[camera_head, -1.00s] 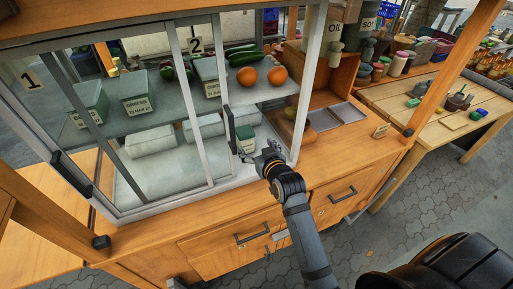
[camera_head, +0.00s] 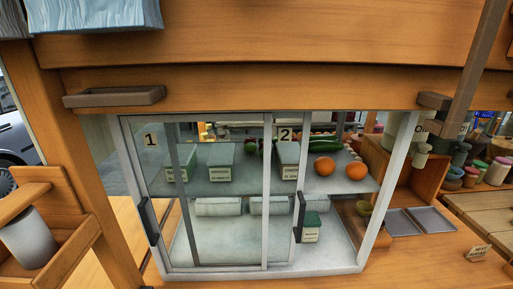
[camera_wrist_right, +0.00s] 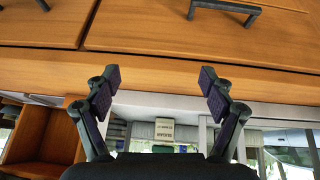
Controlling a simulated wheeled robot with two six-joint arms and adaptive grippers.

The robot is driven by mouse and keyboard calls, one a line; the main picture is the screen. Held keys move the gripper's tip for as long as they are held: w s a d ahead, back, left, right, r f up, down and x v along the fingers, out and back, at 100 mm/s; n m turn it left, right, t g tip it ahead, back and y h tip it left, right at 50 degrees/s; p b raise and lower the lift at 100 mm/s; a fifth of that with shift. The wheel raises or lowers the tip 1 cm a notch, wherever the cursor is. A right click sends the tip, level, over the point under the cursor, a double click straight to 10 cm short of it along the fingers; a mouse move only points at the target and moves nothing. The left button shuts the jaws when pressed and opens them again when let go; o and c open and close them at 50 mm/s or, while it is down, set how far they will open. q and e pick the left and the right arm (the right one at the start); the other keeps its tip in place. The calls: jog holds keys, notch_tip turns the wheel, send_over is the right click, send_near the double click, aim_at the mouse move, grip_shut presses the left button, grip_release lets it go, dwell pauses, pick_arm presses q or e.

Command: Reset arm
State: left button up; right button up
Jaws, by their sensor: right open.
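My right gripper (camera_wrist_right: 159,82) shows in the right wrist view. Its two dark fingers are spread wide apart with nothing between them. The glass display case is partly seen beyond the gripper, at the bottom of that view. In the head view neither arm is visible. My left gripper is in no frame.
The glass case (camera_head: 219,269) has sliding panels marked 1 and 2. Two oranges (camera_head: 325,166) and several green-grey boxes (camera_head: 222,158) are on its upper shelf; a green-lidded box (camera_head: 312,226) sits below. Metal trays (camera_head: 405,221) are at right. A wooden beam (camera_head: 270,85) crosses above.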

jog(key=s+d+f+g, duration=0.1)
jog(key=s+g, duration=0.1)
jog(key=s, duration=0.4)
jog(key=s+d+f+g, duration=0.1)
jog(key=s+d+f, duration=0.1)
jog(key=f, duration=1.3)
jog(key=s+d+f+g, duration=0.1)
jog(key=s+f, duration=0.2)
jog(key=f, duration=1.2)
jog(key=s+f+g, duration=0.1)
jog(key=s+f, duration=1.2)
jog(key=s, duration=0.3)
jog(key=shift+s+d, duration=0.2)
jog(key=shift+d, duration=0.2)
